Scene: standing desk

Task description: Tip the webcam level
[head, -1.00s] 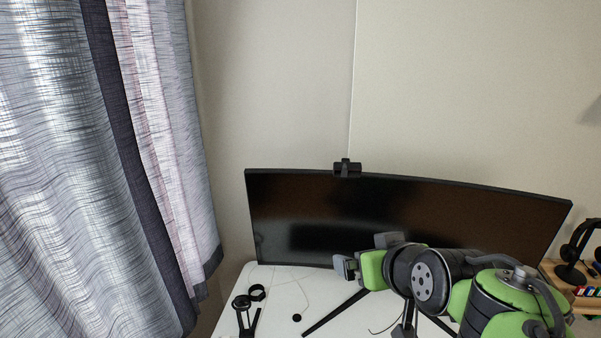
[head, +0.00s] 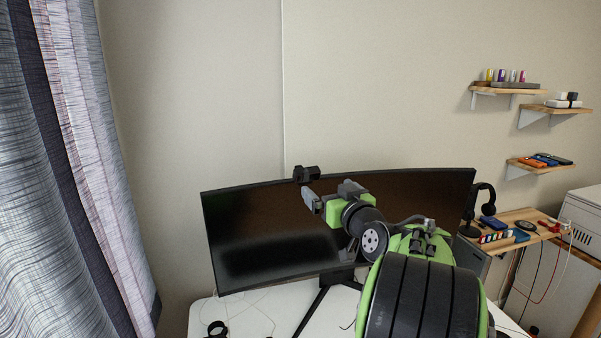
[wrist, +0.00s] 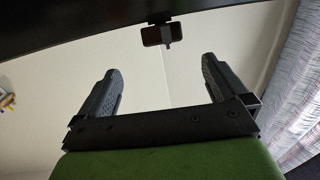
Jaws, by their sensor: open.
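The black webcam (head: 306,173) sits on the top edge of the wide, curved black monitor (head: 250,235), left of the middle. In the wrist view the webcam (wrist: 160,35) shows at the top centre, beyond the gap between my fingers, against the monitor's dark edge (wrist: 70,20). My gripper (head: 308,200) is in front of the monitor, just below the webcam in the head view. In the wrist view my gripper (wrist: 160,85) is open, its two fingers wide apart with nothing between them. It looks apart from the webcam. The webcam's exact tilt is hard to tell.
A grey curtain (head: 75,150) hangs at the left. A headphone stand (head: 482,205) and a wooden shelf (head: 515,228) with small items stand at the right. Wall shelves (head: 508,90) are higher up. The white desk (head: 265,305) lies below, and the wall above the monitor is clear.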

